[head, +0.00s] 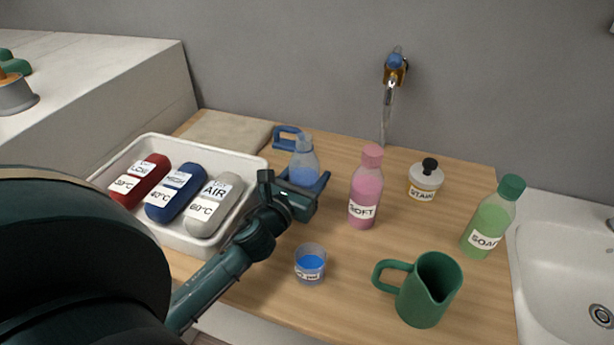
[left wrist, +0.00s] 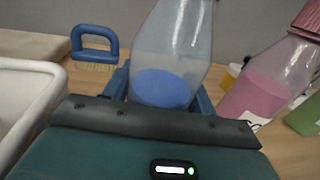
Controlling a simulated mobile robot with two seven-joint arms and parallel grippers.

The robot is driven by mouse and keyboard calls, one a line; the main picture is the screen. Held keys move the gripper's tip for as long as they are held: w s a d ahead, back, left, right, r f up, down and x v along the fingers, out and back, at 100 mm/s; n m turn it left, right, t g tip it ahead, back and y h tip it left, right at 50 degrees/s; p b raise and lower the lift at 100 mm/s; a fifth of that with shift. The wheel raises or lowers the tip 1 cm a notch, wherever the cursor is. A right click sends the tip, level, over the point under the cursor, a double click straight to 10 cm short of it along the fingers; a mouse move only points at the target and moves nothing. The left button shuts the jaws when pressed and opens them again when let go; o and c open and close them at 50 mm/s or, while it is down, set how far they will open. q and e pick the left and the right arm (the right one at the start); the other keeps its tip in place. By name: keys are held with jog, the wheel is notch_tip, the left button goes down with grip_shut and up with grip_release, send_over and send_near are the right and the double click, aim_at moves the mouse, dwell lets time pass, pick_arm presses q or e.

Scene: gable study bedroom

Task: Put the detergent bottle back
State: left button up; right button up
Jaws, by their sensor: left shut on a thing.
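The detergent bottle (head: 304,160) is clear with blue liquid in its lower part. It stands upright over the back of the wooden counter, left of the pink bottle. My left gripper (head: 306,184) is shut on its lower body, with blue fingers on either side. In the left wrist view the bottle (left wrist: 172,55) rises between the fingers (left wrist: 160,92), and its top is cut off. Its base is hidden behind the gripper, so I cannot tell whether it touches the counter. My right gripper is not in view.
A pink SOFT bottle (head: 366,190) stands close on the right. A STAIN jar (head: 425,180), green SOAP bottle (head: 490,220), green jug (head: 425,295) and measuring cup (head: 310,264) stand around. A blue brush (left wrist: 94,45) and wall tap (head: 396,70) are behind.

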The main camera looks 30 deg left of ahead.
pick_arm(q)
jog(key=shift+f, duration=0.1)
jog(key=o, duration=1.2)
jog(key=shift+r, duration=0.3)
jog(key=s, duration=0.3)
jog(key=s+b, duration=0.1)
jog(key=s, duration=0.3)
jog(key=s+d+b, duration=0.1)
jog(key=s, duration=0.3)
jog(key=shift+s+f, duration=0.1)
jog(key=shift+f, duration=0.1)
jog(key=shift+s+r, duration=0.1)
jog(key=shift+s, duration=0.3)
